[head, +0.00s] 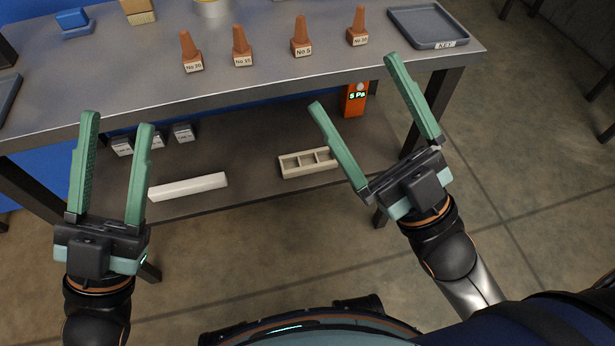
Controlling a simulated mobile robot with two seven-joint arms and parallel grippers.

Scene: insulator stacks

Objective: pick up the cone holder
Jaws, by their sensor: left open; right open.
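A beige tray with several open compartments (312,171), which looks like the cone holder, lies on the lower shelf of the table. Its compartments look empty. Its right end is partly hidden behind a finger of my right gripper (353,80). That gripper is open and empty, above and to the right of the tray in the picture. Brown cones on labelled bases stand in a row on the tabletop, among them the No 5 cone (301,38). My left gripper (118,119) is open and empty at the left, in front of the table edge, well apart from the tray.
A white bar (188,187) and small labelled grey blocks (183,133) lie on the lower shelf. An orange device reading 5 Pa (355,99) stands behind the tray. The table edge (250,97) overhangs the shelf. A grey KEY tray (428,25) sits at the right.

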